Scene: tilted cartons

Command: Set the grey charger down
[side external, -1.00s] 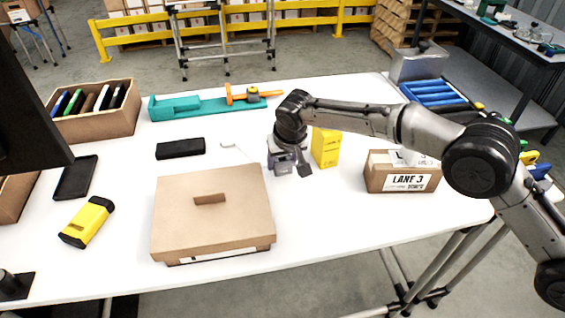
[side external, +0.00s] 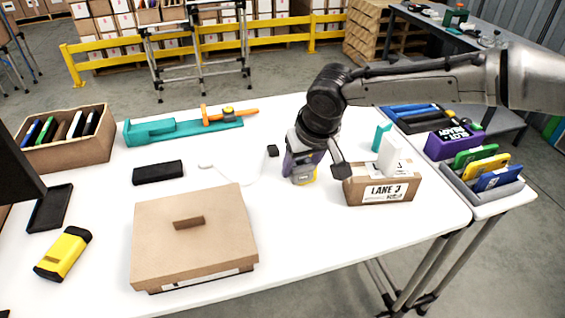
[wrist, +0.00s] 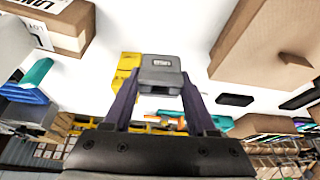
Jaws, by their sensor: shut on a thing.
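The grey charger (wrist: 160,72) is a small dark grey block between my gripper's two purple fingers in the wrist view. My gripper (side external: 301,171) is shut on it and points down close to the white table, left of the LANE 3 carton. A yellow carton (wrist: 125,78) is right beside the charger in the wrist view. In the side view the gripper hides most of that carton, and only a yellow patch shows at the fingers. I cannot tell whether the charger touches the table or the yellow carton.
A lidded brown box (side external: 193,247), a black case (side external: 158,172) and a white cable with a black block (side external: 272,151) lie left. Clear table lies in front of the gripper.

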